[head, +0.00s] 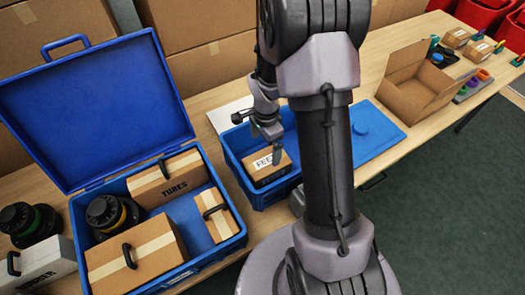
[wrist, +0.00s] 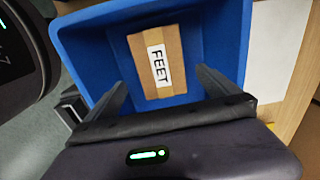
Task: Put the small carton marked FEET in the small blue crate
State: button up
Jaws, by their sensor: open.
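The small carton marked FEET (head: 265,166) lies inside the small blue crate (head: 262,196), its label facing up. In the wrist view the carton (wrist: 172,80) rests on the crate floor, with the blue crate walls (wrist: 85,45) around it. My gripper (head: 273,146) is over the crate in the head view. In the wrist view my gripper (wrist: 165,85) is open, its two fingers apart on either side of the carton's near end. I cannot tell how far the fingertips are above the carton. My arm hides the crate's right part in the head view.
A large open blue case (head: 150,283) with cartons, including one marked TUBES (head: 168,181), stands at left. A blue lid (head: 385,128) lies right of the small crate. An open cardboard box (head: 420,80) stands farther right. Stacked cartons (head: 210,62) line the back.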

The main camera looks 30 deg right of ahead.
jog(key=s+a+r+n+t, duration=0.2)
jog(key=a+r+n, duration=0.15)
jog(key=r, duration=0.55)
jog(key=s+a+r+n+t, duration=0.15)
jog(key=a+r, duration=0.25)
jog(key=r, duration=0.5)
jog(key=s+a+r+n+t+y, duration=0.1)
jog(key=s+a+r+n, duration=0.3)
jog(key=s, duration=0.3)
jog(key=s+a+r+n+t+y, duration=0.1)
jog(key=s+a+r+n, duration=0.2)
jog(key=s+r+n, duration=0.1)
jog(key=s+r, duration=0.1)
jog(key=s, duration=0.1)
jog(key=shift+s+a, duration=0.35)
jog(key=shift+a, duration=0.05)
